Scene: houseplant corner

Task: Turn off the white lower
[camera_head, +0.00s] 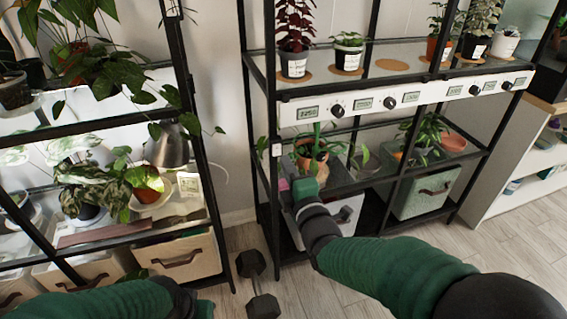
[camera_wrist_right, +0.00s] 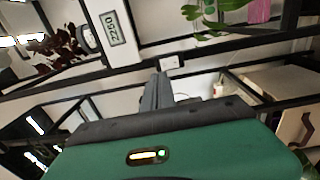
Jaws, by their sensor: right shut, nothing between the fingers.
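A white panel (camera_head: 375,104) with small displays and black knobs runs along the middle of the right black rack. A small white box, perhaps a switch (camera_head: 262,145), sits on that rack's left post below the panel. It appears to be the white box (camera_wrist_right: 172,62) just beyond my fingertips in the wrist view; I cannot tell if they touch. My right gripper (camera_head: 287,188) is low in front of the rack; its fingers (camera_wrist_right: 158,82) are shut and empty. My left gripper's body (camera_head: 204,309) shows only at the bottom edge, with its fingers hidden.
Potted plants stand on the right rack's shelves, including a terracotta pot (camera_head: 311,157) near my right gripper. A pale green bin (camera_head: 420,192) is below. A left rack (camera_head: 192,100) holds more plants. A black dumbbell (camera_head: 256,283) lies on the floor between the racks.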

